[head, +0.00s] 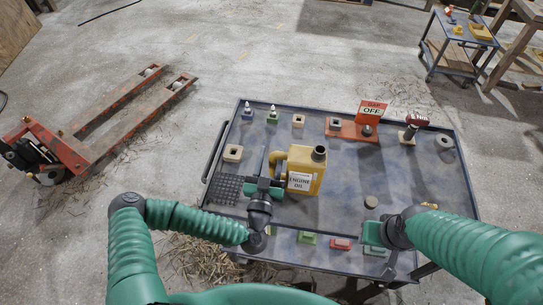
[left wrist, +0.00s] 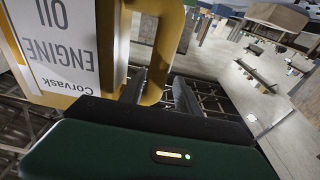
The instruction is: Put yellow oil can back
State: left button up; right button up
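The yellow oil can (head: 308,174), with a white "ENGINE OIL" label, is upright over the middle of the blue-grey cart top. Its handle is on its left side. My left gripper (head: 267,163) is at that handle, with a dark finger along the handle's left. In the left wrist view, the oil can (left wrist: 65,88) fills the upper left, and its yellow handle (left wrist: 162,60) passes between the two dark fingers (left wrist: 160,95). Whether they press on it is unclear. My right gripper (head: 375,235) is over the cart's front right, apart from the can; its fingers are hard to make out.
The cart top (head: 350,190) has a black grid mat (head: 224,189) left of the can. Small bottles and blocks, a red "OFF" sign (head: 371,111) and a red-topped tool (head: 416,121) line the back. A red block (head: 340,244) lies in front. A pallet jack (head: 100,130) stands left.

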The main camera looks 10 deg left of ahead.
pick_arm(q)
jog(key=shift+d, duration=0.15)
jog(key=shift+s+r, duration=0.1)
dwell(0.3)
jog(key=s+f, duration=0.1)
jog(key=s, duration=1)
jog(key=shift+s+f+b, duration=0.35)
jog(key=shift+b, duration=0.05)
